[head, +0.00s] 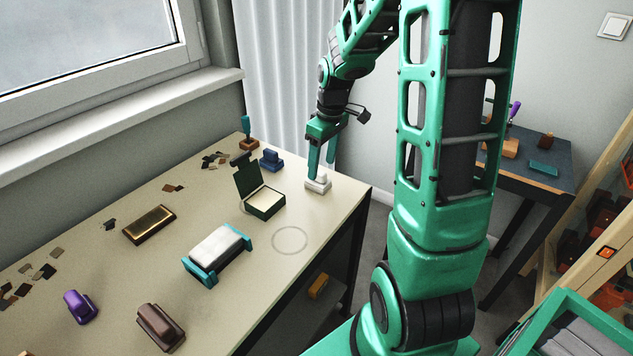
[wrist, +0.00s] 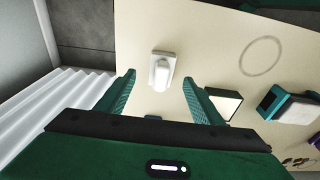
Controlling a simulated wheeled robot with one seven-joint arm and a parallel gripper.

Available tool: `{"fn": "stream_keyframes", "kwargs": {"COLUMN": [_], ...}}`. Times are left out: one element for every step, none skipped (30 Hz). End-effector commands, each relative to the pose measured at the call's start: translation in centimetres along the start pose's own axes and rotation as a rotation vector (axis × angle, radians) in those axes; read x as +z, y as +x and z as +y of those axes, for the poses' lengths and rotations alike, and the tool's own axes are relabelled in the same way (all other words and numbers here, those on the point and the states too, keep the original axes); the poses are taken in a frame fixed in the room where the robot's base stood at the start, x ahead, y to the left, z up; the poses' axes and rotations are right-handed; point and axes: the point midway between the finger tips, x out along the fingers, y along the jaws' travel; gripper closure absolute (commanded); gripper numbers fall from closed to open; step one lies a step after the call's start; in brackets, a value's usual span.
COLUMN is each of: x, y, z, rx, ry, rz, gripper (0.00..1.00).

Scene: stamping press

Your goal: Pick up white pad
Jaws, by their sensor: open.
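The white pad (head: 319,184) is a small white block with a raised grip on top. It stands on the cream table near its right edge in the head view. In the wrist view the white pad (wrist: 161,69) lies ahead of the fingertips, roughly midway between them. My gripper (head: 321,170) is open and empty, pointing down just above and beside the pad. In the wrist view my gripper (wrist: 158,80) shows both green fingers spread wide, with the pad's grip apart from both. The head view cannot tell the exact gap.
An open dark green box (head: 264,202) stands left of the pad, close to my gripper. A blue block (head: 271,160) sits behind it. A drawn circle (head: 289,240) marks clear table in front. A white roll-shaped block in a teal holder (head: 217,252) stands nearer.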

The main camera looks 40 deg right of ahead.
Motion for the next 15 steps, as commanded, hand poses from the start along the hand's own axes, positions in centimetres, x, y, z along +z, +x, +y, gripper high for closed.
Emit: {"fn": "stream_keyframes", "kwargs": {"x": [0.0,0.0,-0.1,-0.1,-0.2,-0.3,-0.4,-0.5,-0.6,-0.6,-0.6,-0.6,-0.6,-0.6,-0.6], "y": [0.2,0.4,0.7,1.0,1.4,2.0,2.4,2.9,3.4,3.8,4.2,4.6,4.8,5.0,5.2], "z": [0.0,0.0,-0.1,-0.1,-0.1,-0.2,-0.2,-0.2,-0.3,-0.3,-0.2,-0.3,-0.3,-0.3,-0.3], "rx": [0.0,-0.001,-0.001,-0.001,-0.002,-0.002,-0.002,-0.002,-0.002,-0.001,-0.001,-0.002,-0.001,-0.001,0.0], "ry": [0.0,0.0,0.0,0.001,0.001,0.001,0.001,0.001,0.001,0.002,0.002,0.002,0.002,0.002,0.002], "rz": [-0.001,-0.001,-0.002,-0.002,-0.002,-0.003,-0.003,-0.003,-0.003,-0.003,-0.002,-0.003,-0.002,-0.001,-0.001], "gripper": [0.39,0.39,0.39,0.39,0.39,0.39,0.39,0.39,0.39,0.39,0.39,0.39,0.39,0.39,0.39]}}
